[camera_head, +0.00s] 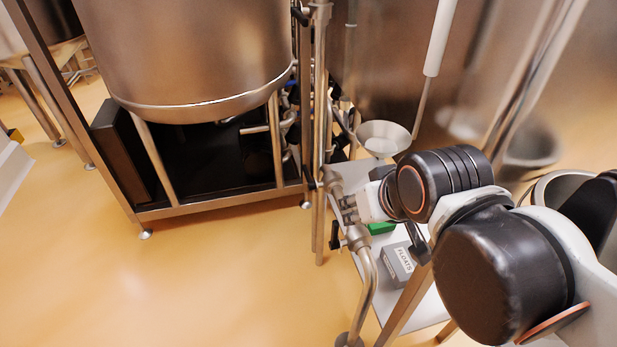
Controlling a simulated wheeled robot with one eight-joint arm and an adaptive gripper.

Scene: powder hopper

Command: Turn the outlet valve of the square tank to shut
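A large steel tank wall (385,75) with a flat-looking face stands at the upper right; I cannot tell for sure that it is the square tank. A steel pipe (370,275) with an elbow comes down in the middle, with a small black lever (335,236) hanging beside its upper end. I cannot tell whether this lever is the outlet valve's handle. My arm reaches in from the right, and my gripper (350,207) is at the pipe fittings just above the elbow. Its fingers cannot be told apart from the metal fittings, so contact and opening are unclear.
A round steel tank (190,50) on a framed stand fills the upper left. Upright pipes (318,130) stand close left of my gripper. A funnel (384,137), a green item (381,228) and a grey labelled box (398,264) are near my wrist. The left floor is clear.

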